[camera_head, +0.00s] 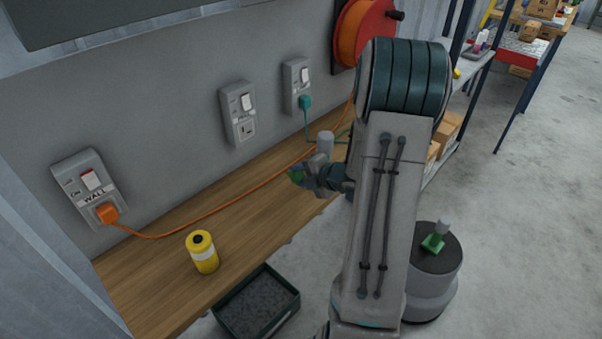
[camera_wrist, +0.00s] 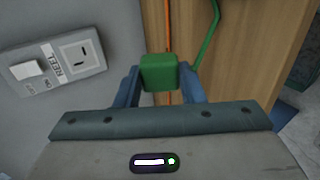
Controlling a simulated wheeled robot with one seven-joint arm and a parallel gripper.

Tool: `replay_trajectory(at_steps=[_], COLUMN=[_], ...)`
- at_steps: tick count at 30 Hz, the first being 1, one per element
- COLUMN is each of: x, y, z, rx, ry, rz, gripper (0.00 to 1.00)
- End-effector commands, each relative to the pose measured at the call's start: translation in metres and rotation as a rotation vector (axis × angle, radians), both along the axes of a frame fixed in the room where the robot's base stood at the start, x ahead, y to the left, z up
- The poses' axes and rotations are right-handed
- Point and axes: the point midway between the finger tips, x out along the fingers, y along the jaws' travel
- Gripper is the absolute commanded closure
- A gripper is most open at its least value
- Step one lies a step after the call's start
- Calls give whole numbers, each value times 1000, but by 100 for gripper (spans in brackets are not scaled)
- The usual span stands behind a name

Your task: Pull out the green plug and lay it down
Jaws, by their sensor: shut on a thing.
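The green plug (camera_wrist: 160,73) is between the two blue fingers of my gripper (camera_wrist: 160,82) in the wrist view. The fingers are shut on it, and it is apart from the socket. In the head view my gripper (camera_head: 301,177) is above the bench beside the wall, with a bit of green at its tip. A green cable (camera_wrist: 211,30) runs near the plug; where it joins the plug is unclear. The middle socket (camera_head: 239,113) is empty; in the wrist view the socket labelled REEL (camera_wrist: 66,61) also shows an empty outlet.
The wooden bench (camera_head: 255,222) carries an orange cable (camera_head: 215,208) and a yellow cylinder (camera_head: 202,252). An orange plug (camera_head: 107,214) sits in the left socket, a teal plug (camera_head: 305,101) in the right one. A dark tray (camera_head: 257,305) is below the bench edge. A grey cylinder (camera_head: 325,143) stands near my gripper.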

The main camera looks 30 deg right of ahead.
Motion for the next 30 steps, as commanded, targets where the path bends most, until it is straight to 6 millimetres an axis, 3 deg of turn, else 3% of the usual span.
replay_trajectory(at_steps=[15,29,30], x=[-1,-1,-1], y=[-2,-3,-3], z=[-43,-49,-49], rx=[1,1,1], ry=[0,-1,-1], rz=[-4,-5,-5], gripper=[100,100,56])
